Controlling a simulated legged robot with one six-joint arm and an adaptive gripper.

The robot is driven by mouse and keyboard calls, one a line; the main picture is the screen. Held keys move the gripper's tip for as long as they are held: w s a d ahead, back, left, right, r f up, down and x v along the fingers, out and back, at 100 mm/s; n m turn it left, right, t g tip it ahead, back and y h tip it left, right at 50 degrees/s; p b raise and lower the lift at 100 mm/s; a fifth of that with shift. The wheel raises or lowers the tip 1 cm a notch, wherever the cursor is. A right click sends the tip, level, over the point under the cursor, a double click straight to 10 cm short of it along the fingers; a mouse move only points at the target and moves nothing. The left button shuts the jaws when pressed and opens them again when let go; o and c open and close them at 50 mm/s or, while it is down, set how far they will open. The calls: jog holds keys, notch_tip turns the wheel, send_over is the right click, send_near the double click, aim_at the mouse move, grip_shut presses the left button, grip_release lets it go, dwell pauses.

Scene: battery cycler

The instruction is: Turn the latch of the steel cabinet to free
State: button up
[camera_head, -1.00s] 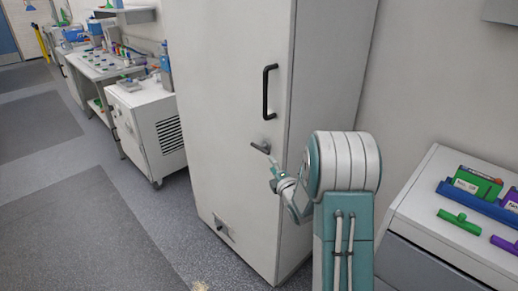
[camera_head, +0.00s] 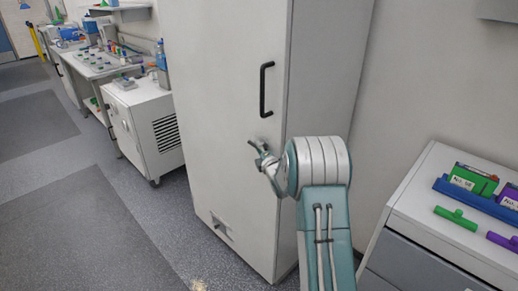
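The tall pale steel cabinet (camera_head: 228,90) stands upright in the middle of the view, with its door shut. A black vertical handle (camera_head: 265,90) is on the door near its right edge. Below the handle is a small dark grey latch (camera_head: 254,143). My gripper (camera_head: 260,152) is right at the latch, and it partly hides it. At this size I cannot tell whether the fingers touch the latch, how the latch is turned, or whether the fingers are open or shut.
A second small fitting (camera_head: 221,228) is low on the door. A white cart (camera_head: 140,130) and a cluttered bench (camera_head: 95,65) stand left of the cabinet. A drawer unit (camera_head: 425,215) with a blue tray (camera_head: 475,199) is at the right. The floor in front of the door is clear.

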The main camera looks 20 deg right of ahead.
grip_shut()
jog(key=shift+f+m+t, duration=0.25)
jog(key=shift+m+t, duration=0.05)
jog(key=shift+t, duration=0.3)
jog(key=shift+f+m+t+h, duration=0.1)
jog(key=shift+m+t+h, duration=0.2)
jog(key=shift+t, duration=0.3)
jog(key=shift+w+a+f+m+t+h, duration=0.1)
jog(key=shift+m+t+h, duration=0.5)
jog(key=shift+m+t, duration=0.3)
jog(key=shift+f+m+t+h, duration=0.1)
jog(key=shift+m+t+h, duration=0.55)
jog(key=shift+t, duration=0.35)
jog(key=shift+m, duration=0.25)
jog(key=o, duration=0.8)
grip_release()
jog(key=shift+c, duration=0.2)
jog(key=shift+r, duration=0.1)
